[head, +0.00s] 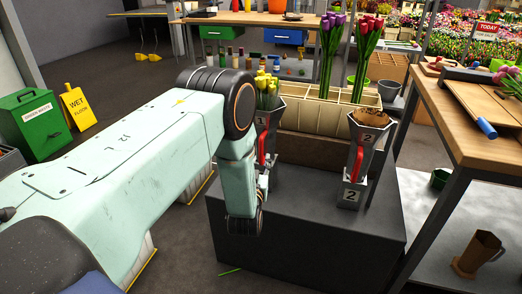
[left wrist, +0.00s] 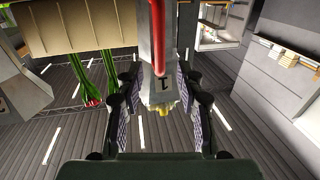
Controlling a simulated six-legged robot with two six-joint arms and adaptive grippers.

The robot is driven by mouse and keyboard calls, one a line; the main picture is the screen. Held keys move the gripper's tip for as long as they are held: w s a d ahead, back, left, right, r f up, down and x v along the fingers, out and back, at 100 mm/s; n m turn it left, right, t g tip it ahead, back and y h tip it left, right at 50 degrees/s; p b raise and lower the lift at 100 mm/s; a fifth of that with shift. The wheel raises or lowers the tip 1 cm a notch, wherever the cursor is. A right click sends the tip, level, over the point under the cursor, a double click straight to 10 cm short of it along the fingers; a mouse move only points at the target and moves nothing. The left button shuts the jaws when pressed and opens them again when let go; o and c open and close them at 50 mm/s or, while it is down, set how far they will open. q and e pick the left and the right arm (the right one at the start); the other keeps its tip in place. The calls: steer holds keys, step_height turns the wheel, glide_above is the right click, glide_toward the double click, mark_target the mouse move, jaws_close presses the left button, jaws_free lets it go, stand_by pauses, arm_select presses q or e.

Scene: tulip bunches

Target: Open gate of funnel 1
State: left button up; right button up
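Funnel 1 (head: 270,113) is a grey metal funnel on the dark block, holding yellow tulips (head: 266,84). Its red handle (head: 262,143) runs along its front. I cannot tell whether either finger touches. My right gripper is not in view.
Funnel 2 (head: 369,137), with brown contents and a red handle (head: 358,160), stands to the right. A divided cream crate (head: 318,117) with purple and red tulips is behind. A wooden table (head: 480,130) stands at right. The dark block's (head: 300,215) front top is mostly clear.

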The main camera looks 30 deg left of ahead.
mark_target(261, 150)
arm_select(q)
steer(key=b+x, duration=0.2)
steer(key=x, duration=0.4)
steer(key=shift+w+f, duration=0.1)
steer(key=shift+f, duration=0.1)
steer(key=shift+w+a+r, duration=0.1)
steer(key=shift+w+a, duration=0.15)
steer(key=shift+w, duration=0.25)
jaws_close()
